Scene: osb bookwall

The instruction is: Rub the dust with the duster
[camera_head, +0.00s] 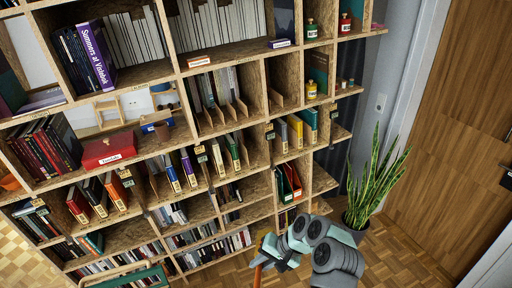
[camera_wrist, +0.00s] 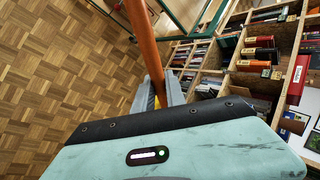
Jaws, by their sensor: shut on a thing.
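My gripper (camera_head: 272,250) is low in front of the shelf wall, near the lower middle of the head view. It is shut on an orange stick-like handle (camera_head: 258,269), which I take to be the duster's. In the wrist view my gripper's grey fingers (camera_wrist: 162,97) close around the same orange handle (camera_wrist: 143,40), which runs up out of the picture. The duster's head cannot be made out in either view. I cannot make out any dust on the shelves.
A wooden book wall (camera_head: 180,72) with many books fills the left and middle. A red box (camera_head: 109,150) sits on one shelf. A potted plant (camera_head: 372,185) stands right, by a wooden door (camera_head: 450,130). A green-framed piece (camera_head: 135,279) stands lower left. Parquet floor (camera_wrist: 60,80) is clear.

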